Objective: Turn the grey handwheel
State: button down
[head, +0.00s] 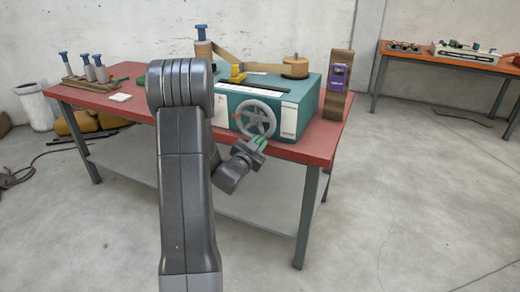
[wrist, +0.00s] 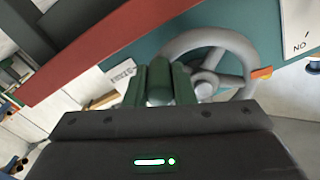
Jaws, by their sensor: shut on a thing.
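The grey handwheel (head: 256,119) is on the front of the teal winder box (head: 309,108). It also shows in the wrist view (wrist: 207,38), with its left part hidden behind my fingers. An orange mark (wrist: 262,73) is at its rim, on the left side of the wheel in the head view. My gripper (head: 261,143) is at the lower right of the wheel in the head view.
The winder stands on a red-topped table (head: 318,148). A wooden stand with a purple device (head: 338,77) is to its right. Several blue-topped spindles (head: 99,69) are at the table's left.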

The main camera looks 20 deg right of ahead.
jog(key=m+b, duration=0.1)
jog(key=f+b, duration=0.1)
jog(key=shift+w+a+f+m+b, duration=0.1)
jog(key=shift+w+a+m+b, duration=0.25)
jog(key=shift+w+m, duration=0.05)
jog(key=w+a+r+m+b, duration=0.5)
jog(key=m+b, duration=0.8)
jog(key=m, duration=0.5)
jog(key=shift+w+a+b, duration=0.35)
jog(key=shift+w+b, duration=0.05)
jog(key=shift+w, duration=0.4)
jog(key=shift+m, duration=0.3)
jog(key=c, duration=1.2)
grip_release()
jog(key=shift+c, duration=0.2)
